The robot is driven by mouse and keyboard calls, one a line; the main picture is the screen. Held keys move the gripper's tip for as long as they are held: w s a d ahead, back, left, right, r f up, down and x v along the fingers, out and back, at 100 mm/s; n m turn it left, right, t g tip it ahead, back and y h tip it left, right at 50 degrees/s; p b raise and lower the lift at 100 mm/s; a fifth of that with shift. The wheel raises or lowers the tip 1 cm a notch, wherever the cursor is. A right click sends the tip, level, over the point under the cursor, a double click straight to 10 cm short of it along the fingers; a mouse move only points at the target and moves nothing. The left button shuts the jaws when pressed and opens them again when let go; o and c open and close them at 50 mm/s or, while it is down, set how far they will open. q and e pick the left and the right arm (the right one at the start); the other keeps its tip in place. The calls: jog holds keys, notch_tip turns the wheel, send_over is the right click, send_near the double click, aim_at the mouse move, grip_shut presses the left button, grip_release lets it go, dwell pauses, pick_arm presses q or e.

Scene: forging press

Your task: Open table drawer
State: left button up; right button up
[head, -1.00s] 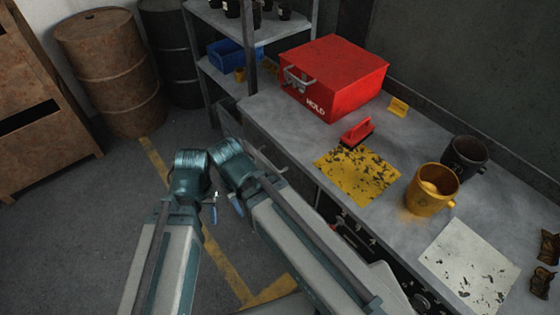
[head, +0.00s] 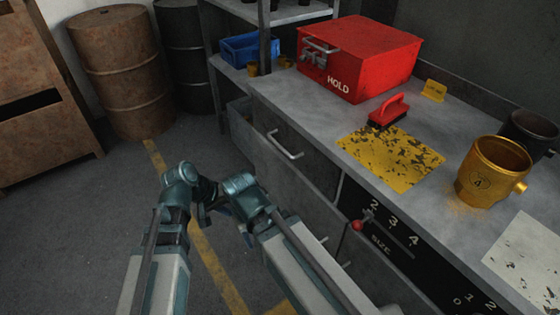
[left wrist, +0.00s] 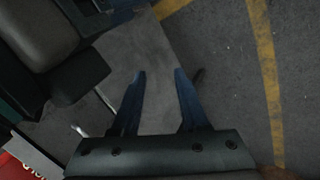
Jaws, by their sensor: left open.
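The grey workbench (head: 440,150) runs along the right of the head view. A drawer handle (head: 285,145), a silver bar, sits on its front below the top edge. A long grey drawer front (head: 265,155) lies below and around it; I cannot tell how far any drawer is out. My left gripper (left wrist: 160,85) is open and empty in the left wrist view, with a grey panel behind its blue fingers and a silver bar to their left. In the head view both my wrists are close together left of the drawers; the right fingertips are too hidden to read.
On the bench are a red HOLD box (head: 360,58), a red-handled brush (head: 388,110), a yellow sheet (head: 392,158) and a yellow mug (head: 492,172). A control panel with a red knob (head: 357,225) is at the lower right. Rusty barrel (head: 122,70) at left; floor clear between.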

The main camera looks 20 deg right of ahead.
pick_arm(q)
jog(key=w+d+r+n+t+h+b, duration=0.2)
jog(key=w+d+r+h, duration=0.15)
jog(key=w, duration=0.25)
jog(key=n+t+h+b, duration=0.2)
jog(key=n+t+h, duration=0.1)
jog(key=h, duration=0.2)
send_near(280, 145)
jog(key=b+x, duration=0.1)
jog(key=x, duration=0.2)
jog(key=b+x, duration=0.1)
jog(key=x, duration=0.2)
jog(key=b+x, duration=0.1)
jog(key=x, duration=0.3)
jog(key=shift+f, duration=0.35)
grip_shut()
dwell(0.4)
